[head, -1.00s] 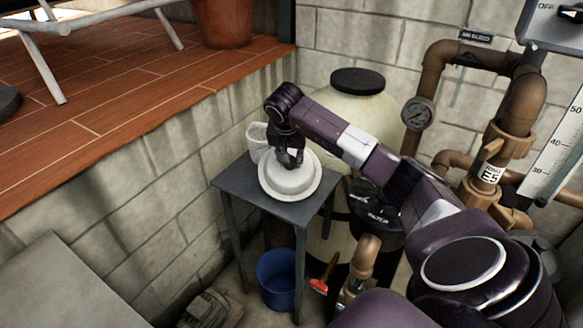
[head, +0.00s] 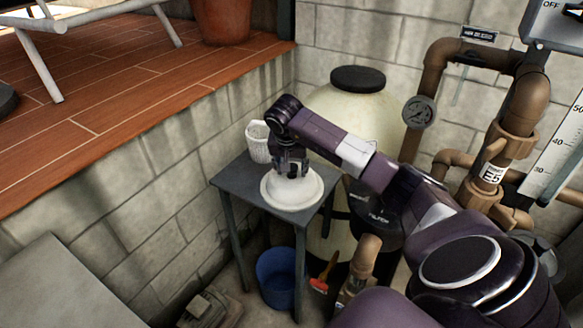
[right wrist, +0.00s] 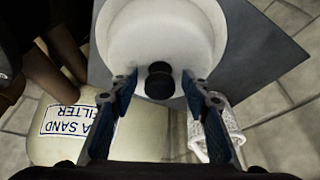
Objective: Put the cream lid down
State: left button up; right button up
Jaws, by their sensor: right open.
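The cream lid (head: 292,193) is a pale round piece with a wide flat rim and a raised middle. It appears to rest flat on the small grey table. In the right wrist view the lid (right wrist: 160,30) fills the top, with a black knob (right wrist: 159,80) in front of it. My right gripper (head: 291,170) is above the lid in the head view. In the right wrist view my right gripper (right wrist: 159,79) is open, one finger either side of the knob with a gap on each side. My left gripper is not in view.
The grey table (head: 232,181) also holds a white basket (head: 258,143) behind the lid. A cream sand filter tank (head: 370,100) and brown pipes (head: 440,60) stand to the right. A blue bucket (head: 277,278) is on the floor below.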

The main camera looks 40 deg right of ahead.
jog(key=b+v, duration=0.1)
jog(key=v, duration=1.1)
